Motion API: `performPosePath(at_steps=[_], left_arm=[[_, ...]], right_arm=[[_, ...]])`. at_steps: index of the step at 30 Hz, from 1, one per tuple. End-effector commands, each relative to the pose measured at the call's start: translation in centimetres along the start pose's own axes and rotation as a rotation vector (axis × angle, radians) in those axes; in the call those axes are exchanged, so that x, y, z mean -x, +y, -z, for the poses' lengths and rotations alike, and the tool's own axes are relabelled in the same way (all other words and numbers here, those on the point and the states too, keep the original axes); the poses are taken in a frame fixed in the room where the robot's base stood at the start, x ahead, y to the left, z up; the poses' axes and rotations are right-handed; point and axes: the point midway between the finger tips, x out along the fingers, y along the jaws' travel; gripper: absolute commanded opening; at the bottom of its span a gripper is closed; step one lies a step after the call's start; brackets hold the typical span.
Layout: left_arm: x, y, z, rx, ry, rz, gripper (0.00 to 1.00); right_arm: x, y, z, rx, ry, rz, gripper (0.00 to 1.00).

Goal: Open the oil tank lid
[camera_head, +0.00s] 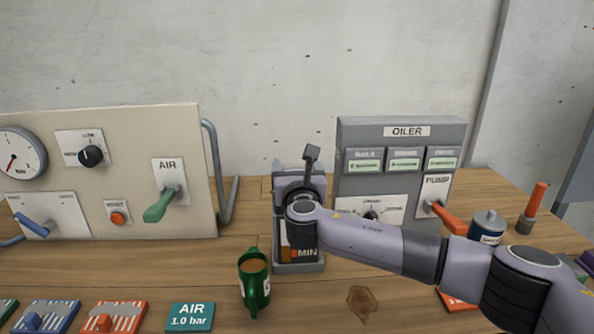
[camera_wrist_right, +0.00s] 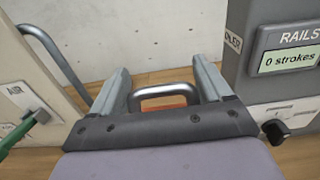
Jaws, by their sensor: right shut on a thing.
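The oil tank (camera_head: 298,267) is a grey box with a "MIN" level window, standing mid-table in the head view. My right arm crosses in front of it and hides part of its top. In the right wrist view, my right gripper (camera_wrist_right: 160,88) has its two grey fingers on either side of a metal loop handle (camera_wrist_right: 165,90) and is shut on it; it looks like the lid handle. The lid itself is mostly hidden, so I cannot tell how far it is raised. My left gripper is not in view.
A green jug (camera_head: 254,285) with brown liquid stands in front of the tank, to the left. The OILER box (camera_head: 400,150) stands close on the right, the panel with the green AIR lever (camera_head: 160,205) on the left.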

Motion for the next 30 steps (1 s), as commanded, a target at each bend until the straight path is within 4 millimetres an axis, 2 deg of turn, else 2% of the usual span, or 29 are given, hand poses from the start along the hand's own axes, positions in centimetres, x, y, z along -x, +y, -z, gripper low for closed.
performPosePath(at_steps=[1,15,16,17,18,30], left_arm=[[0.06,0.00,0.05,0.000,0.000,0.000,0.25],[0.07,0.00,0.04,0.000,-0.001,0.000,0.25],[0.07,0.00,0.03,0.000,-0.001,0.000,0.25],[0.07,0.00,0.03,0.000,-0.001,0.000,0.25],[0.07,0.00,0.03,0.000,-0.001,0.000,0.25],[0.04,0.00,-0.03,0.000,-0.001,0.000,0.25]], right_arm=[[-0.22,-0.19,-0.52,0.000,-0.009,0.005,0.24],[-0.31,-0.20,-0.49,0.001,-0.009,0.005,0.23],[-0.30,-0.20,-0.49,0.001,-0.009,0.005,0.84],[-0.30,-0.19,-0.49,0.001,-0.009,0.004,0.94],[-0.29,-0.18,-0.46,0.001,-0.008,0.004,0.98],[0.22,-0.02,-0.09,0.000,-0.002,-0.001,0.98]])
